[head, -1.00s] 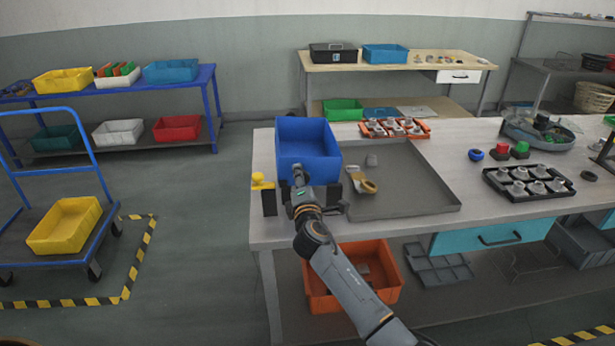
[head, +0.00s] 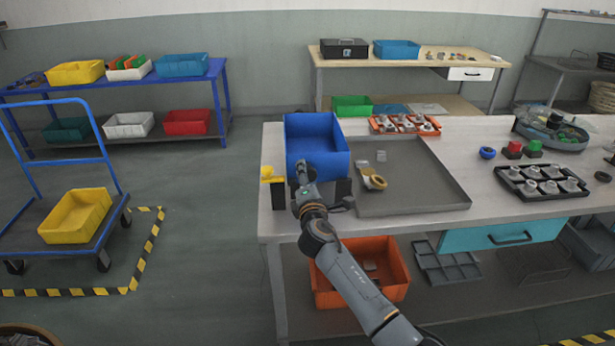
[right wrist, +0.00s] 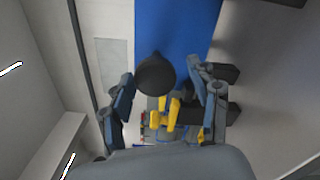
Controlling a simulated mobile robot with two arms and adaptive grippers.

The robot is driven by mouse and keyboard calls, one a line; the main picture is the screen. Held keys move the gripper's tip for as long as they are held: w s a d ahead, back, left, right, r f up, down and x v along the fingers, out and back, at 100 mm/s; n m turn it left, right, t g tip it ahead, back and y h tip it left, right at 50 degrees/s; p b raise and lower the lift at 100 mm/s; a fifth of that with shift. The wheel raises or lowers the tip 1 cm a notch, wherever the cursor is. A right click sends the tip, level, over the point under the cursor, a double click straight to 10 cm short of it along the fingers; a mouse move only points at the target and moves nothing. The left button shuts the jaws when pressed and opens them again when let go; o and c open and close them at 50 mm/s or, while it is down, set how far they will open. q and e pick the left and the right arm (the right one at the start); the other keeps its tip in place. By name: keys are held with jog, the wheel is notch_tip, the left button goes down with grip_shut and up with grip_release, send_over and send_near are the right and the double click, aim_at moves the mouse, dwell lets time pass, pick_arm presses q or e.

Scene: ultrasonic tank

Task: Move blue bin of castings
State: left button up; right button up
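The blue bin (head: 317,141) stands at the left end of the workbench, its open top facing up. No castings show in the part of its inside that I see; its near side is partly hidden by my arm. My right gripper (head: 311,190) is in front of the bin's near wall, its dark fingers spread wide apart. In the right wrist view the gripper (right wrist: 165,105) is open, with the blue bin (right wrist: 178,35) beyond the fingers. I cannot tell if it touches the bin. My left gripper is out of view.
A yellow-topped piece (head: 272,174) is beside the gripper's left finger. A grey tray (head: 425,190) lies right of the bin, with an orange rack (head: 404,125) behind. An orange bin (head: 390,270) is below the bench. A blue cart (head: 112,215) stands left, across open floor.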

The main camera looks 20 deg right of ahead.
jog(key=shift+s+d, duration=0.1)
jog(key=v, duration=1.2)
